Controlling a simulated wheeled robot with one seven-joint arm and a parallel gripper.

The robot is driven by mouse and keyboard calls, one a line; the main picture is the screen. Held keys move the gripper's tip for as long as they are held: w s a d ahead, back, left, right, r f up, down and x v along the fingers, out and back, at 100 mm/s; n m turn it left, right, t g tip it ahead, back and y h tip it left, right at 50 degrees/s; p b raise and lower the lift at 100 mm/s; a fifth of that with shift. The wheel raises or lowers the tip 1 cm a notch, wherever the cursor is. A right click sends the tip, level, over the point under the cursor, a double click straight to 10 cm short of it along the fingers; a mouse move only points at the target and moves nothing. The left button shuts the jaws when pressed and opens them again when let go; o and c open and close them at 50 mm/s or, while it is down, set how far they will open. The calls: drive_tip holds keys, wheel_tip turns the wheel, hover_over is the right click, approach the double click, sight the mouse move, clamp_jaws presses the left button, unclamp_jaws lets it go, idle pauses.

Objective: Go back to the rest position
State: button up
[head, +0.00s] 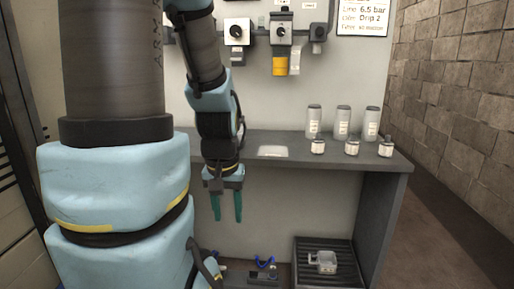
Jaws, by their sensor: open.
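My gripper (227,207) hangs pointing down from my blue and black arm, in front of the grey shelf's front edge. Its two green fingers are apart and nothing is between them. My arm's column fills the left of the head view and hides what lies behind it.
A grey shelf (394,161) bears three clear bottles (342,123), three small jars (352,147) and a pale plate (273,151). Below, a dark ribbed tray (344,249) holds a clear container (323,262). A blue item (265,263) lies beside it.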

wheel_tip(320, 180, up, 14)
drive_tip(key=p, duration=1.1)
